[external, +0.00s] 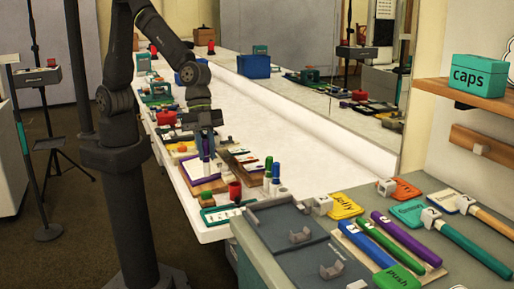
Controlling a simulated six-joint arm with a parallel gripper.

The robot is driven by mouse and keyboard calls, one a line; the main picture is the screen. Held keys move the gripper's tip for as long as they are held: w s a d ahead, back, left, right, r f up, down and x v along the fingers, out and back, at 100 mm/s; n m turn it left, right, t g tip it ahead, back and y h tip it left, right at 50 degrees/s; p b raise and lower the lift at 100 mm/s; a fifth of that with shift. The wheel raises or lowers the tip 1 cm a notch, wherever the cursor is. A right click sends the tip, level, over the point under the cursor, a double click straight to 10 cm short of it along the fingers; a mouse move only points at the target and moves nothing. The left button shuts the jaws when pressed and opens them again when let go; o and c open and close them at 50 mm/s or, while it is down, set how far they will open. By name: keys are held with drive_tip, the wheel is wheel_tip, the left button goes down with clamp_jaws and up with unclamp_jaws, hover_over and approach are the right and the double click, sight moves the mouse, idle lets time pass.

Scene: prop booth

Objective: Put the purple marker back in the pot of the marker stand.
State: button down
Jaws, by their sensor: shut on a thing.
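My gripper (204,128) is over the left part of the white counter, pointing down. It is shut on the purple marker (206,147), which hangs upright below it and shows only as a thin dark purple strip. Below and to the right, a small red pot (235,190) stands near a wooden base (207,185) at the counter's front edge. I cannot tell for sure which of these belongs to the marker stand. The marker appears apart from the red pot, up and to its left. The marker's lower end is hard to make out.
Upright green and blue markers (268,171) stand right of the red pot. Small props crowd the counter's front edge. The counter's back strip (290,125) is clear, before a mirror.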

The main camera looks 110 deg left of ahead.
drive_tip(key=w+a+r+n+y, duration=0.1)
drive_tip(key=w+a+n, duration=0.2)
drive_tip(key=w, duration=0.4)
drive_tip(key=w+a+n+t+y, duration=0.1)
drive_tip(key=w+a+n, duration=0.15)
drive_tip(key=w, duration=0.45)
drive_tip(key=w+a+r+n+y, duration=0.1)
drive_tip(key=w+a+n, duration=0.1)
drive_tip(key=w+n, duration=0.35)
wheel_tip(320, 180, down, 8)
drive_tip(key=w+m, duration=0.1)
drive_tip(key=m, duration=0.1)
drive_tip(key=shift+a+f, duration=0.2)
drive_tip(key=c, duration=1.2)
unclamp_jaws()
drive_tip(key=shift+c, duration=0.2)
drive_tip(key=shift+r, duration=0.1)
